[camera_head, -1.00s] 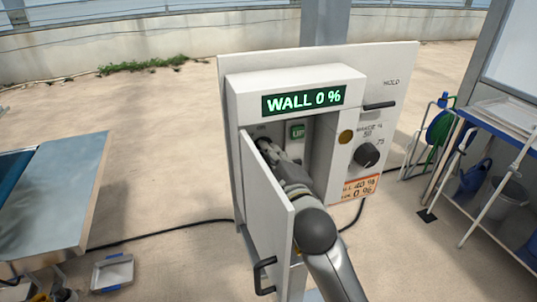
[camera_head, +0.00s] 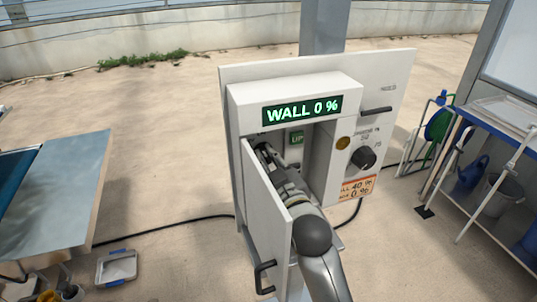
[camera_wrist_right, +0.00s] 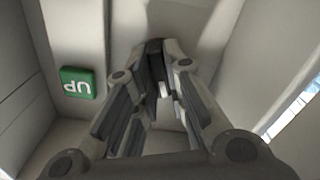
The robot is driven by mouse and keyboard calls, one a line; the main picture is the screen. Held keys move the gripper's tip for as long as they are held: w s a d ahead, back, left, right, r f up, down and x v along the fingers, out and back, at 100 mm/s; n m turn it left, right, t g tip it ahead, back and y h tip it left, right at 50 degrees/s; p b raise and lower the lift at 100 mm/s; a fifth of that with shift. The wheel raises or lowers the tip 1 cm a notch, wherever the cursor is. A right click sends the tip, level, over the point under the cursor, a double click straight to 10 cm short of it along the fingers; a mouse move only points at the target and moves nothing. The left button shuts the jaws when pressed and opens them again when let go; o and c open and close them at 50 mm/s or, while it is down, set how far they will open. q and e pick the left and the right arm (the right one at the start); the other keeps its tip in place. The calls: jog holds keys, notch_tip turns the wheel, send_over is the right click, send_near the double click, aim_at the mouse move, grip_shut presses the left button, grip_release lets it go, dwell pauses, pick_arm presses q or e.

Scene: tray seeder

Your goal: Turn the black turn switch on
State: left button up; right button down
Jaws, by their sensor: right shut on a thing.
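The black turn switch (camera_wrist_right: 155,46) is inside the open grey cabinet (camera_head: 234,100), mostly hidden by my right gripper (camera_wrist_right: 158,65). A small dark part of it shows between the fingertips in the wrist view. My right gripper (camera_head: 264,152) reaches in behind the open door (camera_head: 268,215) and is shut on the switch. The switch's angle cannot be told. My left gripper is not in view.
The display (camera_head: 303,111) reads WALL 0 %. A green UP sign (camera_head: 295,138) is inside the cabinet; it also shows in the wrist view (camera_wrist_right: 77,83). A black dial (camera_head: 363,157) and a lever (camera_head: 376,111) are right of the opening. The door stands close beside my arm.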

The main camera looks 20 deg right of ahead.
jog(key=shift+m+p, duration=0.95)
jog(key=shift+m, duration=1.25)
jog(key=c, duration=1.5)
grip_release()
jog(key=s, duration=1.2)
jog(key=shift+d, duration=0.15)
